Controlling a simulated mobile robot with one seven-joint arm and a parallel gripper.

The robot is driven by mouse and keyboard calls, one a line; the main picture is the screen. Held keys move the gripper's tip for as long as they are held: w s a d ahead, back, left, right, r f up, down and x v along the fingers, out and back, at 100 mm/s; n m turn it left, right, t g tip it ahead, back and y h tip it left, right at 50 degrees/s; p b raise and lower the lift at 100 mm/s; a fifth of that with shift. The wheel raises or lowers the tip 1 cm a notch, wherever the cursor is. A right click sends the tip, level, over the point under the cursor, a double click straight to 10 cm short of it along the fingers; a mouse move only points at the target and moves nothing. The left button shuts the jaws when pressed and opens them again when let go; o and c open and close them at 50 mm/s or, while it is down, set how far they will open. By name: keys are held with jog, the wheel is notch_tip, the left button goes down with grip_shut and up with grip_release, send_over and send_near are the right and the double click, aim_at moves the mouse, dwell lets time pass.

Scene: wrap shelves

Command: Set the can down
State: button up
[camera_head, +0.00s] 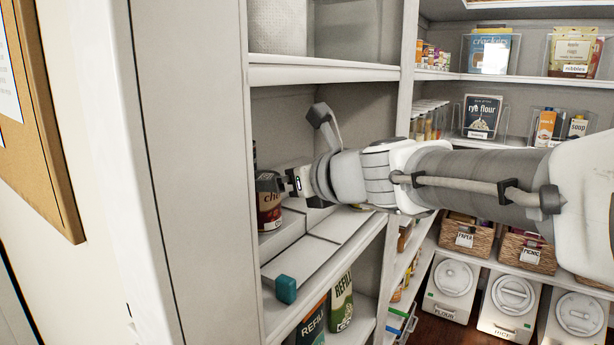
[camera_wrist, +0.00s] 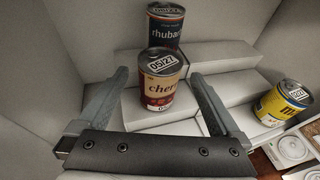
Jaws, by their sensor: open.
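A cream and dark red can labelled "cher…" (camera_wrist: 162,82) stands upright in the wrist view, on a white stepped riser (camera_wrist: 220,92). In the head view the same can (camera_head: 268,208) is on the shelf at the end of my arm. My gripper (camera_wrist: 159,78) is open, with one finger on each side of the can and gaps visible between fingers and can. In the head view my gripper (camera_head: 288,185) is partly hidden against the can.
A blue "rhubarb" can (camera_wrist: 165,24) stands behind on a higher step. A yellow can (camera_wrist: 284,103) is to the right. A teal block (camera_head: 286,289) sits at the shelf's front. Refill bags (camera_head: 340,302) stand below. Side wall and upper shelf enclose the space.

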jog(key=s+d+f+n+g+h, duration=0.2)
jog(key=s+d+f+n+h, duration=0.2)
jog(key=s+d+f+n, duration=0.4)
jog(key=s+d+f+n+g+h, duration=0.3)
jog(key=s+d+f+n, duration=0.6)
jog(key=n, duration=1)
jog(key=s+d+h, duration=0.2)
jog(key=s+d, duration=0.2)
jog(key=s, duration=0.2)
jog(key=shift+n+h+p, duration=0.3)
jog(key=shift+n, duration=0.1)
